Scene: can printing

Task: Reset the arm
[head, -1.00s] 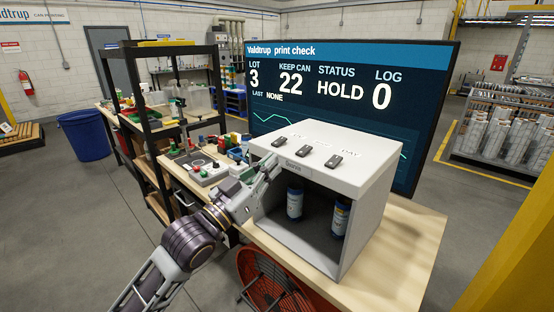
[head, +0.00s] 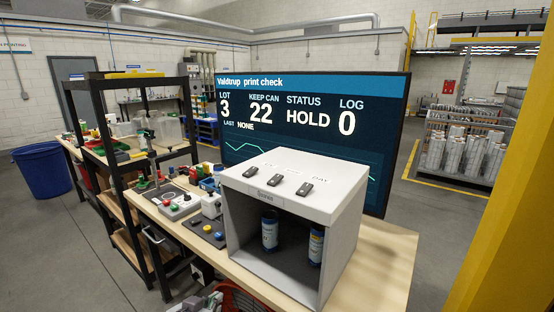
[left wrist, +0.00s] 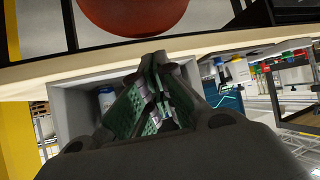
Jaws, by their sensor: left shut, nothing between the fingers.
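My left gripper (left wrist: 155,95) is shut and empty in the left wrist view, its two green-padded fingers together. In the head view only a small part of my left arm shows at the bottom edge, low in front of the table. The white cabinet (head: 290,180) stands on the table with its open side facing front. Two blue cans (head: 270,231) (head: 315,246) stand inside it. Several small dark switches (head: 290,180) sit on its top. My left gripper is apart from the cabinet. My right gripper is not in view.
A large screen (head: 310,115) behind the cabinet reads lot 3, keep can 22, status hold, log 0. A black shelf rack (head: 120,170) stands left of the cabinet. A control box (head: 178,205) sits on the table (head: 385,265). A yellow post (head: 510,200) rises at right.

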